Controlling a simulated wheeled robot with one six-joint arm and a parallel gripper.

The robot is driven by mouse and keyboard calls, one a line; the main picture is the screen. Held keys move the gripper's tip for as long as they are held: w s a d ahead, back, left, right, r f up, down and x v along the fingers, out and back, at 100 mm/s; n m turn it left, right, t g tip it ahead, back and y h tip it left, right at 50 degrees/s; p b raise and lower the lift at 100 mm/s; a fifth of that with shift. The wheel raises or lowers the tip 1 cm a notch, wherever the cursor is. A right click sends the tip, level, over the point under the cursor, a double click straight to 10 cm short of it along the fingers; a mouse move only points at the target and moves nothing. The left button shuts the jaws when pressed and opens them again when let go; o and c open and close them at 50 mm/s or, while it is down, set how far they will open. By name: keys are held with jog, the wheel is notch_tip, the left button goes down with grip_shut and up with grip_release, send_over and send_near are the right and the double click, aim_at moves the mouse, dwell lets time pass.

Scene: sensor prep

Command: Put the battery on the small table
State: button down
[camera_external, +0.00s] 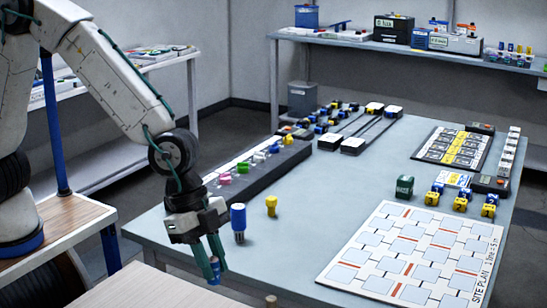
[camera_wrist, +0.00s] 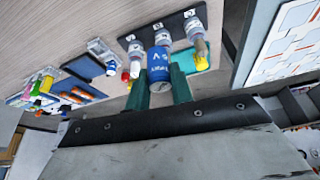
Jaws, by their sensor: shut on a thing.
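My gripper (camera_external: 213,268) points down with its two green fingers shut on a small blue cylinder, the battery (camera_external: 215,266). In the wrist view, the blue battery (camera_wrist: 159,66) with white lettering sits between the fingertips of my gripper (camera_wrist: 160,86). The small table could be the pale wooden table (camera_external: 150,290) at the bottom or the wooden-topped one (camera_external: 60,228) at the left; I cannot tell which. My gripper is low beside the pale table's far edge. Whether the battery touches anything below is unclear.
The large grey-blue table (camera_external: 330,195) holds a blue-topped cylinder (camera_external: 238,222), a yellow piece (camera_external: 271,205) and a site plan board (camera_external: 410,250). In the wrist view, a dark plate (camera_wrist: 180,32) with metal fittings lies close behind the battery.

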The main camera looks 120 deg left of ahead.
jog(key=d+r+m, duration=0.1)
jog(key=d+m, duration=0.1)
jog(key=d, duration=0.7)
jog(key=shift+m+h, duration=0.4)
jog(key=shift+h, duration=0.2)
jog(key=shift+w+d+f, duration=0.8)
jog(key=shift+d+f, duration=0.75)
jog(key=shift+f, duration=1.2)
jog(key=shift+w+d+f, duration=0.8)
jog(key=shift+d+f, duration=0.75)
jog(key=shift+f, duration=1.15)
jog(key=shift+w+d+f, duration=0.8)
jog(key=shift+d+f, duration=0.75)
jog(key=shift+f, duration=1.2)
jog(key=shift+f, duration=0.35)
